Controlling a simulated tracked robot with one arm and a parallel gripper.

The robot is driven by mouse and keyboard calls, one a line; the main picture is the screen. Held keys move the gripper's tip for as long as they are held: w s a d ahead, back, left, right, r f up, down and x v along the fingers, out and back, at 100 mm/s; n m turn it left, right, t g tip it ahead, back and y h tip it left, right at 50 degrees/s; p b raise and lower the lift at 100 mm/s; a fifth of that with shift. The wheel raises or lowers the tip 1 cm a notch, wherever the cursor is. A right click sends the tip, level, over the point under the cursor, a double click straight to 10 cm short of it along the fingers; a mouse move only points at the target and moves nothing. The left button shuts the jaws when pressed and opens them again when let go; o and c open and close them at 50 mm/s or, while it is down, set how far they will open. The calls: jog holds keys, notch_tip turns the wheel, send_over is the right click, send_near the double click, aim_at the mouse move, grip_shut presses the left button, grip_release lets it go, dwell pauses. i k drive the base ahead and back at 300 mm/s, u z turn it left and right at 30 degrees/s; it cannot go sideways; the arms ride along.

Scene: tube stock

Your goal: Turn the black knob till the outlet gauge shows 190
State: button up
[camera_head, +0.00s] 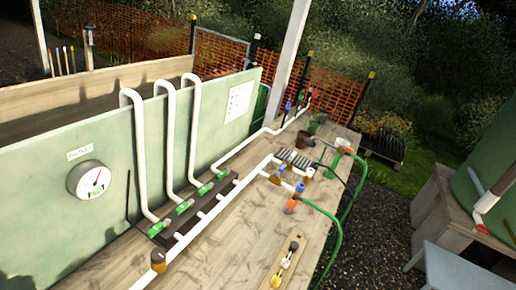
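The outlet gauge (82,184) is a round white dial on the green panel at the left, below a small "OUTLET" label (80,152). Its needle points up and to the right; the numbers are too small to read. A small green patch shows low on the dial. A small black knob (294,246) sits at the far end of a wooden strip (273,282) on the bench, with a white and a yellow piece nearer. A brown fitting with a dark top (158,262) stands on the front white pipe; I cannot tell which one is the task's knob. My gripper is not in view.
White pipes (171,140) arch over the green panel down to green fittings (185,207) on the wooden bench (225,258). Green hoses (338,232) hang over the bench's right edge. A wooden stand (436,212) and grey-blue surface (455,270) lie right, beyond a gravel gap.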

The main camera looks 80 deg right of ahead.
aim_at(158, 256)
jog(key=z, duration=0.45)
jog(key=k, duration=1.1)
jog(key=z, duration=0.4)
jog(key=i, duration=0.6)
jog(key=z, duration=0.5)
jog(key=i, duration=0.75)
jog(key=u, duration=0.6)
